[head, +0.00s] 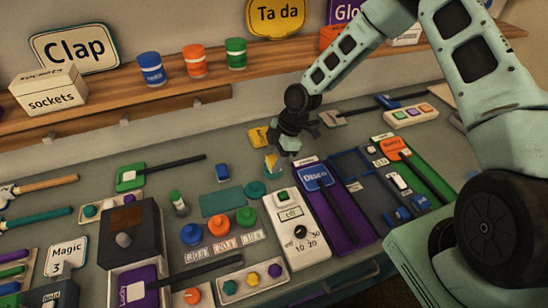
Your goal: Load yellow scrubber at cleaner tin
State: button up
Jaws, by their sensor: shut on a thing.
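My gripper (284,150) is over the back middle of the grey table, its dark wrist above and pale green fingers pointing down. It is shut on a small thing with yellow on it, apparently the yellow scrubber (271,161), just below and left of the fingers. The fingers partly cover it, and its full shape is too small to tell. No label reading cleaner shows. Three tins stand on the shelf: a blue tin (151,69), an orange tin (194,60) and a green tin (236,53). Their small labels cannot be read.
A teal disc (254,189) and flat teal rectangle (222,201) lie left of the gripper. A white dial box (296,230) and purple Disco paddle (318,178) stand in front. A wooden shelf (110,101) runs behind. A dark box (131,231) stands front left.

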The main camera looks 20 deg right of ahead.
aim_at(274, 160)
dwell(0.4)
jog(key=shift+r+p, duration=2.45)
jog(key=shift+r, duration=1.05)
